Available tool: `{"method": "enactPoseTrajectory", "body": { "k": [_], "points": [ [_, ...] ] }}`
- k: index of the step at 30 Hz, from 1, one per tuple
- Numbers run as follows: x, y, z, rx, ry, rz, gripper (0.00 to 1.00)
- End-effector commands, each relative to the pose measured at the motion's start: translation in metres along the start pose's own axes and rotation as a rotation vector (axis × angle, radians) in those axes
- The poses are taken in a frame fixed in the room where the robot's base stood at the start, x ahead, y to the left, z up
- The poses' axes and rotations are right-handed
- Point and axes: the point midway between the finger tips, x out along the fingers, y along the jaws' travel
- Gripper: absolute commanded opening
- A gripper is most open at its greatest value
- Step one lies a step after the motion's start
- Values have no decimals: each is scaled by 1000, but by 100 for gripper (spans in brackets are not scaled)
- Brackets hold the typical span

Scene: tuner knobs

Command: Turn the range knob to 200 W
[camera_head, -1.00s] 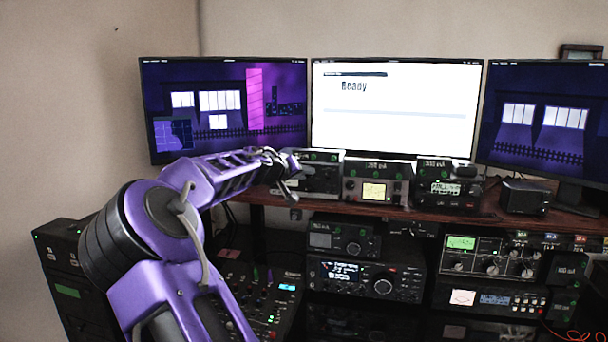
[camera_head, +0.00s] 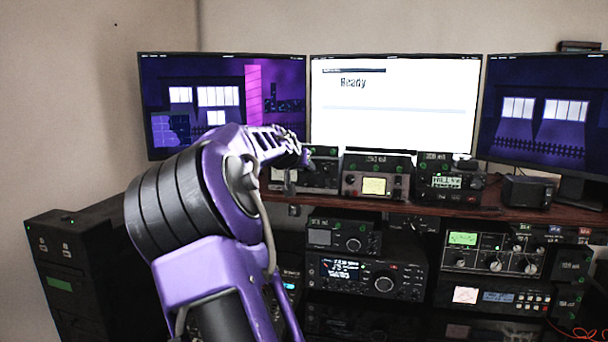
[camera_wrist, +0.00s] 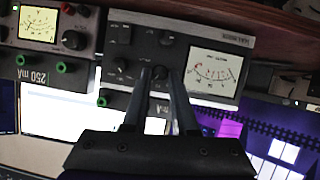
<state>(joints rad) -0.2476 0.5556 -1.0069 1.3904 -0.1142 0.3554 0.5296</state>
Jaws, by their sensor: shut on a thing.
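A tuner with a white needle meter (camera_wrist: 213,73) and several dark knobs fills the middle of the wrist view, which is upside down. My gripper (camera_wrist: 161,72) is shut on a dark knob (camera_wrist: 159,73) on its front panel, to the left of the meter in that view. The fingers lie on either side of the knob and cover part of it. Its setting and the 200 W mark cannot be read. In the head view the same tuner (camera_head: 318,172) stands at the left end of the shelf. My arm's end covers its left part, and the fingertips cannot be made out clearly there.
A tuner with a yellow meter (camera_head: 374,186) stands close by on the shelf, with another small unit (camera_head: 440,182) to its right. More radios (camera_head: 370,277) stand below the shelf. Monitors stand behind; the middle one (camera_head: 395,105) reads "Ready".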

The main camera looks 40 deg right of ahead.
Motion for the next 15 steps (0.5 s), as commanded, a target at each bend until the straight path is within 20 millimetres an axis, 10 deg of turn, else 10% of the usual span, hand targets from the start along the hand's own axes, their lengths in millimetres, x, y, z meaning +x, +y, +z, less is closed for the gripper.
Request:
{"method": "enactPoseTrajectory", "body": {
  "k": [15],
  "points": [
    [0,3,0,196,-9,-88,0]
  ]
}}
